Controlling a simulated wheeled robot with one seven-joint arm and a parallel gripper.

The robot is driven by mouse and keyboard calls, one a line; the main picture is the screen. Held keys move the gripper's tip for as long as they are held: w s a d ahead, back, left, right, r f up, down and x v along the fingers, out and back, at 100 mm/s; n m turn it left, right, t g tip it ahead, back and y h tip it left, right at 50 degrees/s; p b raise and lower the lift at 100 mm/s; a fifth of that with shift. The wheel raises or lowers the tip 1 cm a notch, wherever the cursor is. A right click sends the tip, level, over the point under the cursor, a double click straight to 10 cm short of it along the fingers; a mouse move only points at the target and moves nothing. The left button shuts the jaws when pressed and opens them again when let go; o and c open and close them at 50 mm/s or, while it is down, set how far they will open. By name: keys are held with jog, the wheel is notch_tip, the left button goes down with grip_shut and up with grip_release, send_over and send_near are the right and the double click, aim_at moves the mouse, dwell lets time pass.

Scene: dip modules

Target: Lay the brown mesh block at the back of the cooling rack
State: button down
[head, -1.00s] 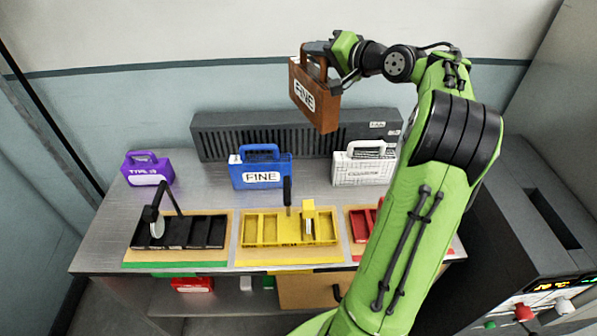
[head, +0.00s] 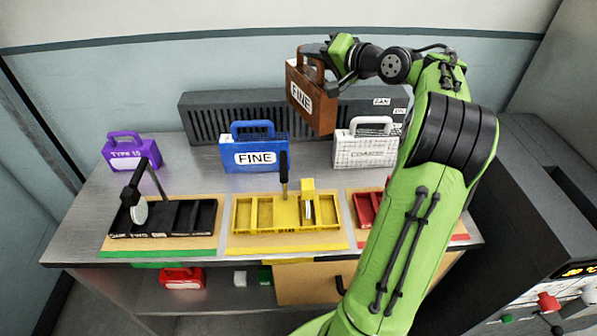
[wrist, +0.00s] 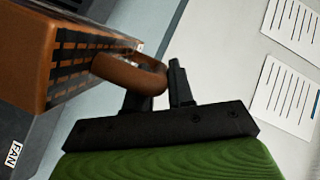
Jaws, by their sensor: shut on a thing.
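The brown mesh block (head: 313,105) has a white FINE label and a loop handle on top. My gripper (head: 332,66) is shut on that handle and holds the block in the air, slightly tilted. In the wrist view the handle (wrist: 130,73) sits between the fingers of my gripper (wrist: 160,85), with the block's dark slotted side (wrist: 90,60) to the left. The long dark grey slotted unit at the back of the bench, marked FAN, appears to be the cooling rack (head: 225,118). The block hides part of it in the head view.
A purple block (head: 130,153), a blue FINE block (head: 254,157) and a white block (head: 366,148) stand on the bench in front of the rack. Black (head: 185,219), yellow (head: 270,214) and red (head: 367,209) trays lie along the front. A grey machine (head: 545,220) stands at the right.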

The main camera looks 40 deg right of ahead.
notch_tip(320, 180, down, 18)
jog(key=b, duration=0.6)
jog(key=shift+b, duration=0.3)
jog(key=c, duration=1.4)
grip_release()
jog(key=o, duration=0.4)
